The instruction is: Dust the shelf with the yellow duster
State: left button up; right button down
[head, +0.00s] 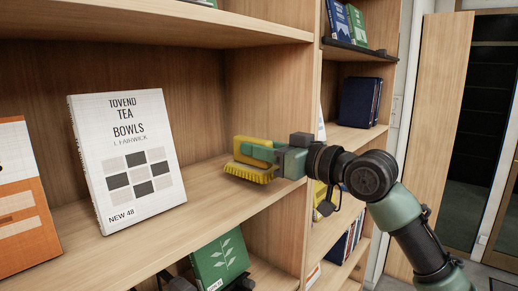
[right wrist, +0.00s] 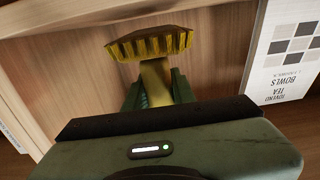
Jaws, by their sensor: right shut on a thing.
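The yellow duster (head: 250,174) is at the right end of the middle shelf board, near the upright divider, bristles facing down. I cannot tell whether the bristles touch the shelf (head: 190,219). My right gripper (head: 258,153) is shut on the duster's handle. In the right wrist view the duster head (right wrist: 153,45) spreads beyond the green fingers (right wrist: 157,88), with the handle between them. Dark parts at the bottom edge of the head view may belong to my left arm; its jaws cannot be made out.
A white book (head: 127,160) stands face-out left of the duster, and an orange book (head: 25,200) is further left. A green book (head: 220,262) is on the shelf below. The divider (head: 278,110) bounds the right side. Bare board lies between white book and duster.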

jog(key=b+v, duration=0.1)
jog(key=v, duration=1.1)
jog(key=shift+b, duration=0.35)
jog(key=shift+f, duration=0.1)
dwell(0.4)
